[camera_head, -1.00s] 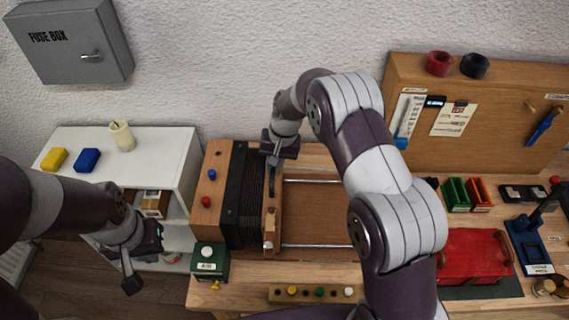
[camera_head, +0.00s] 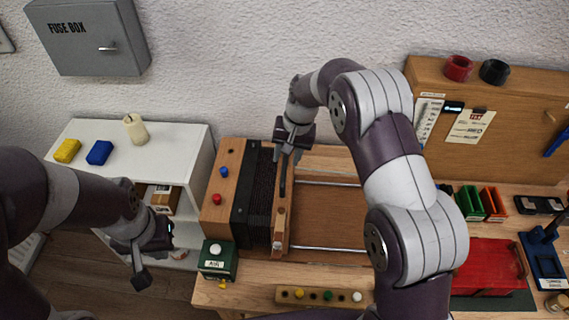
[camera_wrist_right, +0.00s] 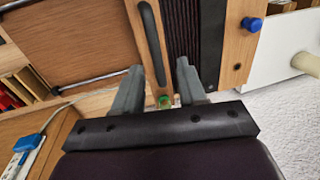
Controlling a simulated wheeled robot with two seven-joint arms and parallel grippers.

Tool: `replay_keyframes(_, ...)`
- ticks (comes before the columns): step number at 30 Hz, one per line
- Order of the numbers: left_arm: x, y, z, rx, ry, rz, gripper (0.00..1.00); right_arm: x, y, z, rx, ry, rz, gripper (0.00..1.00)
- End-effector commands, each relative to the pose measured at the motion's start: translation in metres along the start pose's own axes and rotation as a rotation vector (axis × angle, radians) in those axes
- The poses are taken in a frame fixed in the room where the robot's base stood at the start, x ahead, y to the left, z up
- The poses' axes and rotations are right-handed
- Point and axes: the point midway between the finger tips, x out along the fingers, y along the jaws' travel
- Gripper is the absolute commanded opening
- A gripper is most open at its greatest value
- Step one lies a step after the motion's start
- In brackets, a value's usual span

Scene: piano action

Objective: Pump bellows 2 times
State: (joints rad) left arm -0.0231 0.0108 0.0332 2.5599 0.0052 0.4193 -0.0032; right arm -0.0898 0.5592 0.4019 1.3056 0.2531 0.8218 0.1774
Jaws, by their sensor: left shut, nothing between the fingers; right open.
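The bellows' black pleated folds (camera_head: 263,200) sit pressed narrow between a wooden block with coloured knobs (camera_head: 213,205) and an upright wooden board (camera_head: 285,215). The board carries a long dark handle (camera_head: 283,175). My right gripper (camera_head: 290,153) is over the far end of this board. In the right wrist view my right gripper (camera_wrist_right: 160,85) is open, its fingers on either side of the board (camera_wrist_right: 150,40) and handle (camera_wrist_right: 151,38); contact cannot be told. The pleats also show there (camera_wrist_right: 181,30). My left gripper (camera_head: 142,265) is shut and empty, left of the bench.
Two metal rails (camera_head: 325,249) run right from the board over a wooden bed. A green box with a white button (camera_head: 216,258) stands at the bench's front left. A strip of coloured buttons (camera_head: 320,296) lies in front. A white shelf (camera_head: 175,145) is at left.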

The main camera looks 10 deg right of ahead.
Motion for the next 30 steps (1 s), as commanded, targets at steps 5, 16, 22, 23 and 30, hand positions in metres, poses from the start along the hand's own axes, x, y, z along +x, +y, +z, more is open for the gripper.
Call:
replay_keyframes(5, 0.007, 0.000, 0.001, 0.000, -0.002, 0.000, 0.00, -0.054, -0.002, 0.000, -0.001, 0.003, 0.000, 0.41)
replay_keyframes(16, -0.023, 0.000, -0.003, 0.000, 0.000, 0.000, 0.00, -0.092, -0.003, 0.000, 0.000, -0.001, 0.001, 0.41)
replay_keyframes(22, -0.021, 0.000, -0.002, 0.000, -0.001, 0.000, 0.00, -0.091, -0.003, 0.000, -0.001, 0.000, 0.001, 0.41)
replay_keyframes(23, -0.021, 0.000, -0.002, 0.000, -0.001, 0.000, 0.00, -0.091, -0.003, 0.000, -0.001, 0.000, 0.001, 0.41)
replay_keyframes(30, -0.021, 0.000, -0.002, 0.000, 0.000, 0.000, 0.00, -0.084, 0.001, -0.004, -0.037, 0.034, 0.010, 0.41)
